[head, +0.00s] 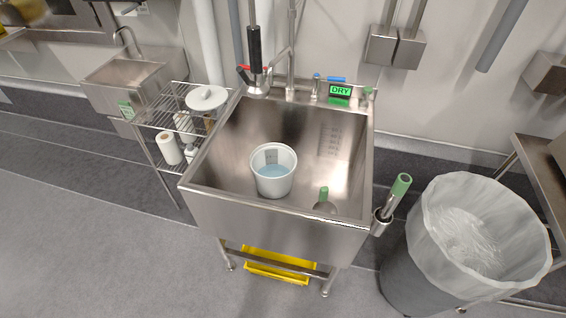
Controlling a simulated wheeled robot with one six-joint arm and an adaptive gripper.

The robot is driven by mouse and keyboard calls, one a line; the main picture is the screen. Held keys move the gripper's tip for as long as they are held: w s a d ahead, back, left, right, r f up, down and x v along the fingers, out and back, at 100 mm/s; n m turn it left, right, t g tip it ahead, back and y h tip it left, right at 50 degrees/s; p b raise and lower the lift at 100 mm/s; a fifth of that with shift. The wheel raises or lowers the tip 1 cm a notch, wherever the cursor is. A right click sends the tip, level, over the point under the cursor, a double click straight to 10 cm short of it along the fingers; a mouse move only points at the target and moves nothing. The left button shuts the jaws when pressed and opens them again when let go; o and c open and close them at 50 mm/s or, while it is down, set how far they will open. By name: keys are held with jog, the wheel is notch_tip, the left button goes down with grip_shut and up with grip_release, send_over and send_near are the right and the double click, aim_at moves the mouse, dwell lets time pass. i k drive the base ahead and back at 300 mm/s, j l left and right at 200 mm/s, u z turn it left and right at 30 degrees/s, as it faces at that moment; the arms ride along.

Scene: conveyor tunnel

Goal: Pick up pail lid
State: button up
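The pail lid looks to be the round white disc (206,97) with a small raised knob, lying on the top shelf of the wire rack left of the sink. A white pail (273,183) with bluish liquid stands upright and uncovered in the steel sink basin. My gripper is not in view, so its distance to the lid cannot be seen.
The wire rack (165,126) holds a paper roll (169,148) lower down. The deep sink (275,215) has a hanging sprayer (254,50) and a green-tipped handle (401,186) at its right. A lined bin (478,230) stands right. Floor (90,240) at front left is clear.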

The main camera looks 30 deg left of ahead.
aim_at(208, 97)
jog(key=u, duration=1.45)
jog(key=i+j+u, duration=0.2)
jog(key=i+u, duration=0.3)
jog(key=i+j+u, duration=0.25)
jog(key=i+u, duration=0.2)
jog(key=i+j+u, duration=0.15)
jog(key=i+u, duration=0.7)
jog(key=i+z, duration=0.15)
jog(key=i, duration=0.3)
jog(key=i+j+z, duration=0.15)
jog(key=i, duration=0.3)
jog(key=i+z, duration=0.2)
jog(key=z, duration=0.25)
jog(key=i+j+z, duration=0.1)
jog(key=z, duration=0.3)
jog(key=i+j+z, duration=0.2)
jog(key=z, duration=0.25)
jog(key=i+j+z, duration=0.15)
jog(key=z, duration=0.3)
jog(key=i+j+z, duration=0.15)
jog(key=z, duration=0.3)
jog(key=i+j+z, duration=0.2)
jog(key=z, duration=0.2)
jog(key=i+j+z, duration=0.1)
jog(key=j+z, duration=0.35)
jog(key=i+j+z, duration=0.1)
jog(key=z, duration=0.3)
jog(key=j, duration=0.1)
